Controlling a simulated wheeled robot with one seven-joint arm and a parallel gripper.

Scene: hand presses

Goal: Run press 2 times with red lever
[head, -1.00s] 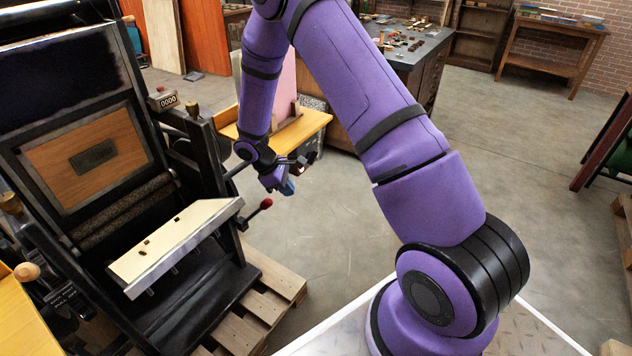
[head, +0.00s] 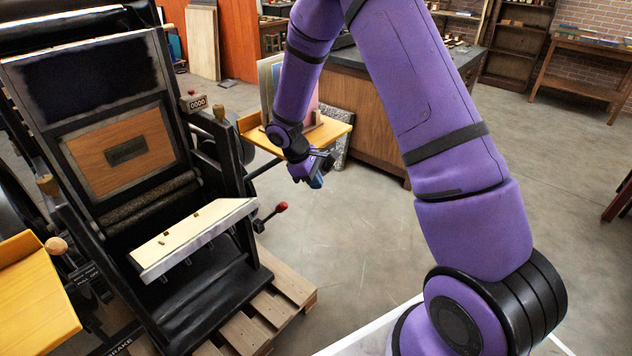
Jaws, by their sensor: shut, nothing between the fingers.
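The press (head: 207,280) stands at the left, a black frame with an inked plate at the top and a wooden panel below it. A tilted pale board (head: 190,236) juts from its front. The red lever (head: 281,207) is a dark rod with a red knob, at the press's right side, low down.
A yellow wooden shelf (head: 335,130) with upright sheets stands close behind my gripper. A wooden pallet (head: 290,289) lies under the press. Another yellow board (head: 35,290) is at the lower left. The floor right of the lever is clear.

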